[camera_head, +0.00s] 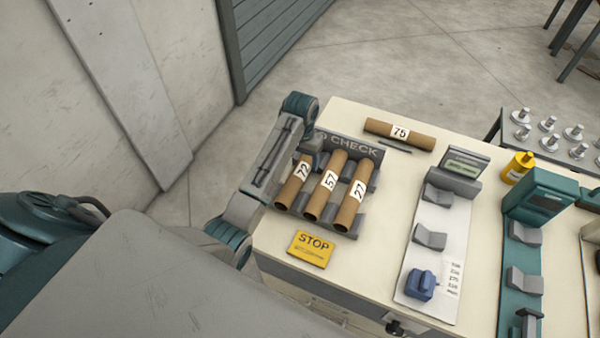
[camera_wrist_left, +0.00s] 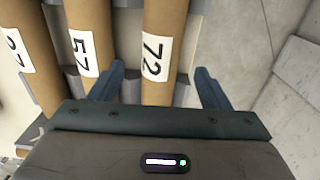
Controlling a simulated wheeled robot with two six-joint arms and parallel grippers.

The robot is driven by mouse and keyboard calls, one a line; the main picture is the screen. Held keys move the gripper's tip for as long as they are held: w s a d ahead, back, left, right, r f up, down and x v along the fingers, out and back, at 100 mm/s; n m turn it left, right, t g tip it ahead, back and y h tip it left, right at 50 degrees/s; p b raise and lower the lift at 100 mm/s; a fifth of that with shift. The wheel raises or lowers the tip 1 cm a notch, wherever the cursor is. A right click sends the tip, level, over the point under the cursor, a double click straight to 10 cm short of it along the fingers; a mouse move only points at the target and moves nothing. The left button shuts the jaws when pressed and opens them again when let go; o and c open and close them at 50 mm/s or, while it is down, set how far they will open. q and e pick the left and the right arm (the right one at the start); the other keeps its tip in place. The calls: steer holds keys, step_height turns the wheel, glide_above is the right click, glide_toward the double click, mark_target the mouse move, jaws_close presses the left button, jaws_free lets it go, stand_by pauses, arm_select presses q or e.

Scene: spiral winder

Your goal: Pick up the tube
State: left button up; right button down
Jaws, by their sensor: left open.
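Three brown cardboard tubes lie side by side in a grey rack marked CHECK (camera_head: 352,146): tube 72 (camera_head: 290,191), tube 57 (camera_head: 326,189) and tube 27 (camera_head: 348,208). A fourth tube, 75 (camera_head: 419,138), lies apart behind the rack. My left gripper (camera_head: 312,157) is over the rack's left end, at tube 72. In the left wrist view, my open left gripper (camera_wrist_left: 160,80) has one finger on each side of tube 72 (camera_wrist_left: 165,25); one finger is between it and tube 57 (camera_wrist_left: 92,25). I cannot tell whether the fingers touch the tube. My right gripper is not in view.
A yellow STOP sign (camera_head: 311,248) lies in front of the rack on the cream table (camera_head: 362,275). To the right are a white board with grey cradles (camera_head: 431,237), a yellow bottle (camera_head: 518,167) and a teal machine (camera_head: 540,196). A dark pen-like rod lies near tube 75.

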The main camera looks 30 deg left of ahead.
mark_target(300, 168)
arm_select(q)
steer(key=shift+s+f+p, duration=0.1)
steer(key=shift+f+p, duration=0.15)
steer(key=shift+p, duration=0.05)
step_height(300, 168, down, 4)
steer(key=shift+s+f+p, duration=0.15)
steer(key=shift+p, duration=1)
steer(key=shift+f, duration=0.3)
steer(key=c, duration=1.1)
steer(key=shift+r, duration=0.1)
